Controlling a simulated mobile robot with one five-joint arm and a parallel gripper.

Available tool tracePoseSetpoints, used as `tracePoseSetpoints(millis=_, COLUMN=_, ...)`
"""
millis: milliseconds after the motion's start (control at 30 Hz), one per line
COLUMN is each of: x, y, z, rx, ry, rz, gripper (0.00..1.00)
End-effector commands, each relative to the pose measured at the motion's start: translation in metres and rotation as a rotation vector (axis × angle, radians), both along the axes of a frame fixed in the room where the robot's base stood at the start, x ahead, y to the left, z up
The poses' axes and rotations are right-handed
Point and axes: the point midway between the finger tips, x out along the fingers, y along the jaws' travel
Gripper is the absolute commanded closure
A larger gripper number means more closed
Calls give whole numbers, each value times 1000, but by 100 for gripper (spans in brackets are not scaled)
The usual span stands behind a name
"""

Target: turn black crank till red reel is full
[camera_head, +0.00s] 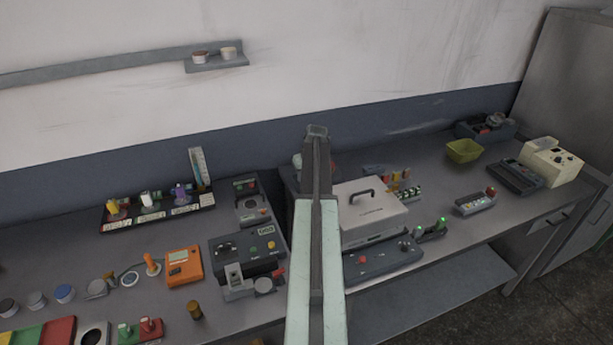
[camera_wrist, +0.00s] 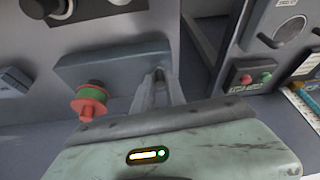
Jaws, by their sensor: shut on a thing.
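The red reel (camera_wrist: 90,102) shows in the wrist view, left of my gripper. It has red ends with a green band wound around its middle, and it sits at the front of a blue-grey block (camera_wrist: 85,68). My gripper (camera_wrist: 159,76) is shut at the right part of this block, with its fingers close together. The black crank is mostly hidden at the fingertips; only a small dark bit shows between them. In the head view my arm covers this spot, and I cannot make out the gripper or reel there.
In the wrist view, a panel with red and green buttons (camera_wrist: 256,78) stands to the right, and a black knob (camera_wrist: 58,8) is at upper left. In the head view, a white lidded box (camera_head: 373,208) stands right of my arm, and an orange meter (camera_head: 184,265) stands left.

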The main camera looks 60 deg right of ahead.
Motion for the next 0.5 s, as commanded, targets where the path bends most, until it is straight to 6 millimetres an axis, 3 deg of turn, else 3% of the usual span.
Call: tracePoseSetpoints(millis=500, x=19, y=3, z=0, rx=0, ry=0, rz=-469, gripper=100)
